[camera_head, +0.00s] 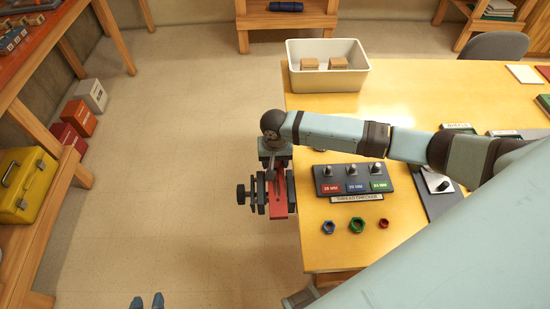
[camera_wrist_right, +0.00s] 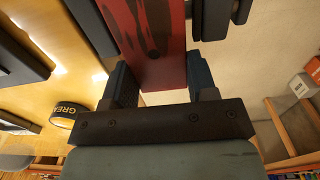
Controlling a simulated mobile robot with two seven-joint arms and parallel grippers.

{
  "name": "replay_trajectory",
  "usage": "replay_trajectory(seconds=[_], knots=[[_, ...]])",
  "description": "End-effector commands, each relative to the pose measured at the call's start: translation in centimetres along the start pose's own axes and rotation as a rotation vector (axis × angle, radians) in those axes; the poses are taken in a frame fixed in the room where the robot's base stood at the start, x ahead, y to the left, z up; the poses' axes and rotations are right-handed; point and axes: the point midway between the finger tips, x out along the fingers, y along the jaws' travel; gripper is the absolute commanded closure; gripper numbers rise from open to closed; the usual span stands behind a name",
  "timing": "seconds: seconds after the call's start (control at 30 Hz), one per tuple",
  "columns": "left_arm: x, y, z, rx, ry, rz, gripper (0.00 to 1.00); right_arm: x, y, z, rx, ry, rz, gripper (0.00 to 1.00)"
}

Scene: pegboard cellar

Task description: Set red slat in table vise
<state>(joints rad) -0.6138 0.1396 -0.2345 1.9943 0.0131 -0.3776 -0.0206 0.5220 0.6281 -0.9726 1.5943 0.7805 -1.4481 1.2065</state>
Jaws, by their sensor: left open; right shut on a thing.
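The red slat (camera_head: 278,196) is at the left edge of the table, between the dark jaws of the table vise (camera_head: 291,190). In the right wrist view the slat (camera_wrist_right: 155,40) has dark grain marks, and dark vise parts (camera_wrist_right: 210,18) stand on both sides of it. I cannot tell whether the jaws press on it. My right gripper (camera_wrist_right: 160,72) is shut on the slat's near end, one finger on each side. In the head view my right wrist hides part of the slat and vise. My left gripper (camera_head: 147,301) is open and empty at the bottom edge, over the floor.
A thread checker board (camera_head: 353,179) with several posts stands right of the vise, with a blue nut (camera_head: 328,227), green nut (camera_head: 357,227) and red nut (camera_head: 384,223) before it. A white bin (camera_head: 327,80) holding wooden blocks stands behind. The floor (camera_head: 165,150) at left is clear.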

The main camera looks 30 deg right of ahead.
Motion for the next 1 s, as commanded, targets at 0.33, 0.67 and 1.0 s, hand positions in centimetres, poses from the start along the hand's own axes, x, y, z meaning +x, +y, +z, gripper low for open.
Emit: replay_trajectory(seconds=[0.33,0.67,1.0], knots=[[0.0,0.0,-0.1,0.000,0.001,0.000,0.57,0.1,0.0,0.0,0.000,0.000,-0.001,0.22],[0.2,0.0,0.5,0.000,-0.004,0.001,0.57,-3.1,-0.1,-0.1,-0.001,0.002,-0.004,0.22],[0.2,0.1,0.4,0.000,-0.003,0.001,0.57,-10.4,-0.1,-0.1,-0.001,0.002,-0.004,0.22]])
